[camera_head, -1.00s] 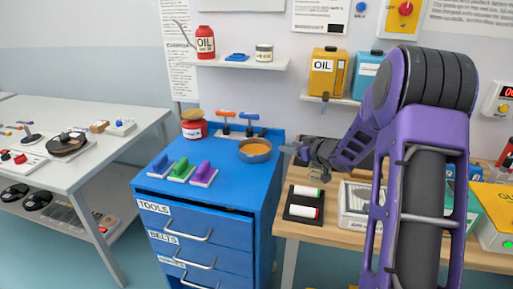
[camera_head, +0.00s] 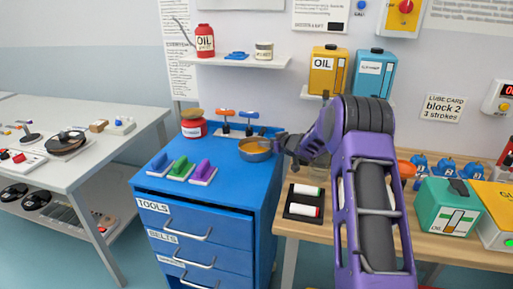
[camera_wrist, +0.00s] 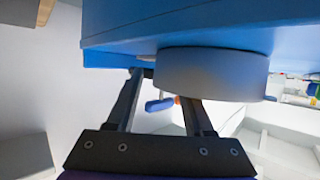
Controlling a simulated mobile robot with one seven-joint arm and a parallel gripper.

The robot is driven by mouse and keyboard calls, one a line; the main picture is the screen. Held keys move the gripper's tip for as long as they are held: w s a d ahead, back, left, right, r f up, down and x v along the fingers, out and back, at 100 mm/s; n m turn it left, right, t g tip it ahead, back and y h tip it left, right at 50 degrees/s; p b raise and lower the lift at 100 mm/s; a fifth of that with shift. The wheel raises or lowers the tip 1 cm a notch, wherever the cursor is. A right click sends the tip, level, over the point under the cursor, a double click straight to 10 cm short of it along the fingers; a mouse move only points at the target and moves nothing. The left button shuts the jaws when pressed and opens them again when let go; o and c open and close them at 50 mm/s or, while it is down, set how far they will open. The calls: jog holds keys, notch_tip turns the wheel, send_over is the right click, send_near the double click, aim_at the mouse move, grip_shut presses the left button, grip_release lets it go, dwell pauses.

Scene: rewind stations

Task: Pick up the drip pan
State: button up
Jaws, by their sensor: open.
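The drip pan (camera_head: 254,155), a round grey pan with orange inside, sits on the blue cabinet top near its right back. My gripper (camera_head: 280,144) is open at the pan's right edge in the head view. In the wrist view, which looks upside down, the pan's grey side wall (camera_wrist: 212,75) is close and large. One finger of my gripper (camera_wrist: 160,88) stands left of the wall. The other finger's tip is hidden behind the wall, seemingly over the rim. I cannot tell whether either finger touches the pan.
A red jar (camera_head: 194,124) and upright tools with orange and blue handles (camera_head: 249,116) stand behind the pan on the blue cabinet (camera_head: 220,192). Coloured blocks (camera_head: 181,170) lie front left. A wooden bench (camera_head: 330,232) with a black tray (camera_head: 303,206) adjoins on the right.

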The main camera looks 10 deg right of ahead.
jog(key=shift+w+a+f, duration=0.1)
jog(key=shift+w, duration=0.15)
jog(key=c, duration=0.8)
grip_shut()
jog(key=shift+s+f, duration=0.1)
jog(key=shift+f, duration=0.05)
dwell(0.3)
